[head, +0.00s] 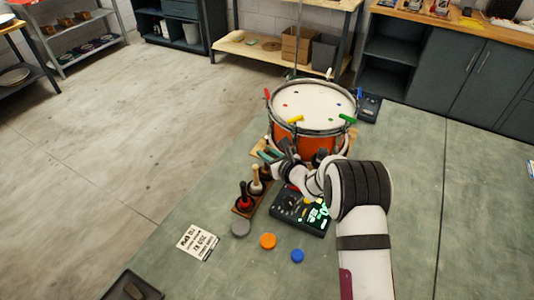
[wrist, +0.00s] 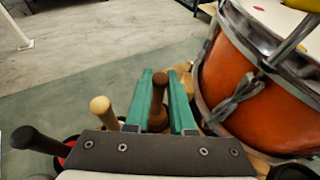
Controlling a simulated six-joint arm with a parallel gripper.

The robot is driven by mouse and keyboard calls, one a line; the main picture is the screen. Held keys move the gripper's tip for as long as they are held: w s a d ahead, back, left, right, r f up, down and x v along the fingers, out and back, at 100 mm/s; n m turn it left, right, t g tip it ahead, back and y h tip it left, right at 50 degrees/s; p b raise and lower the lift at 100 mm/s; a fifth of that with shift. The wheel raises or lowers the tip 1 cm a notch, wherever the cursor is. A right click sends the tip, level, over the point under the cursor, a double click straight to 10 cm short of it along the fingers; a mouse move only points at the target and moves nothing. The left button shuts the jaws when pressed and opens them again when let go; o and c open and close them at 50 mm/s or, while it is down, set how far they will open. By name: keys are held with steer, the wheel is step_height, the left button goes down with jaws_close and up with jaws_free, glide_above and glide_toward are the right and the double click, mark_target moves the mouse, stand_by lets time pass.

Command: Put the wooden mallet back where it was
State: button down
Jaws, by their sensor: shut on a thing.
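My gripper (head: 268,156) is at the far end of a wooden rack (head: 243,212), beside the drum (head: 300,137). In the wrist view, its teal fingers (wrist: 161,80) are shut on a dark brown wooden mallet (wrist: 158,90), whose handle stands up between them. In the rack, beside the gripper, stand a pale wood-handled mallet (head: 257,178) and a black-handled one with red at its base (head: 244,194). They also show left of the fingers in the wrist view, pale (wrist: 104,110) and black (wrist: 38,140). The held mallet's lower end is hidden, so I cannot tell whether it is seated.
A black control box (head: 300,212) lies right of the rack under my arm. Grey (head: 240,228), orange (head: 267,241) and blue (head: 297,256) discs and a printed card (head: 198,243) lie in front. The drum stands close to the right of my fingers.

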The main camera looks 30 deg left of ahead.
steer(key=shift+f, duration=0.2)
steer(key=c, duration=0.8)
jaws_free()
steer(key=shift+o, duration=0.2)
